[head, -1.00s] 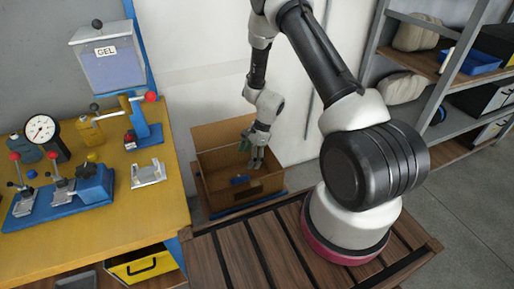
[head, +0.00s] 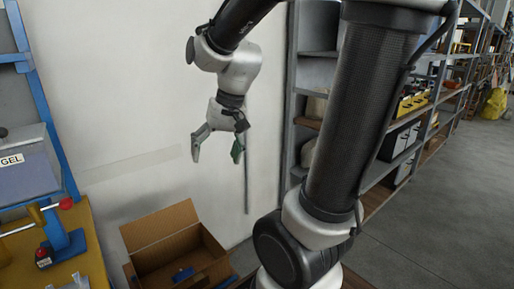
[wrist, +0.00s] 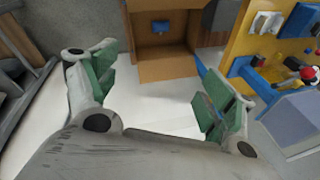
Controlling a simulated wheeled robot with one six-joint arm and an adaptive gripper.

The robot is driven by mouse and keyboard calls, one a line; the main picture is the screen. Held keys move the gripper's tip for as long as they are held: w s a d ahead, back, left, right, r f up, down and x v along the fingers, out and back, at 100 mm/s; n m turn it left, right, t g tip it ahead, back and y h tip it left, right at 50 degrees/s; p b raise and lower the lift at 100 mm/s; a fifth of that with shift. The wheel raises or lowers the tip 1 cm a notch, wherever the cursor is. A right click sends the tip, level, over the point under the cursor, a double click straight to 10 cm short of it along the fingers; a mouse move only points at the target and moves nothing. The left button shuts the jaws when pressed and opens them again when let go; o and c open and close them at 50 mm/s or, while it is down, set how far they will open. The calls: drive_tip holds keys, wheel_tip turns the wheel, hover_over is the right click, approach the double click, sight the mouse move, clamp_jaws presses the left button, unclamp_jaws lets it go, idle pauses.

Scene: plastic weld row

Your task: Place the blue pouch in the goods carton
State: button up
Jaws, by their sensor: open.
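The goods carton (head: 166,232) is an open brown cardboard box at the lower middle of the head view. It also shows at the top of the wrist view (wrist: 165,68). The blue pouch (head: 183,274) lies inside the carton, and it shows as a small blue patch in the wrist view (wrist: 161,27). My gripper (head: 216,157) is up in front of the white wall, above the carton and apart from it. Its green-padded fingers (wrist: 155,90) are spread wide with nothing between them. The carton's near lower part is cut off in the head view.
The yellow workbench (head: 88,250) with the GEL bin (head: 22,172) stands left of the carton. Grey shelving (head: 300,100) with boxes stands to the right. The wall area around my gripper is clear, and open floor (head: 450,200) lies at the far right.

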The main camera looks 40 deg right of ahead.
drive_tip(key=s+d+r+n+h, duration=0.1)
drive_tip(key=s+d+r+n, duration=0.1)
drive_tip(key=s, duration=0.3)
drive_tip(key=s+d+r+n+t+h, duration=0.1)
drive_tip(key=s+d+r, duration=0.1)
drive_tip(key=s, duration=0.4)
drive_tip(key=shift+d+n+t, duration=0.15)
drive_tip(key=shift+n+t, duration=0.15)
drive_tip(key=shift+n, duration=0.1)
drive_tip(key=shift+r, duration=0.1)
idle(1.4)
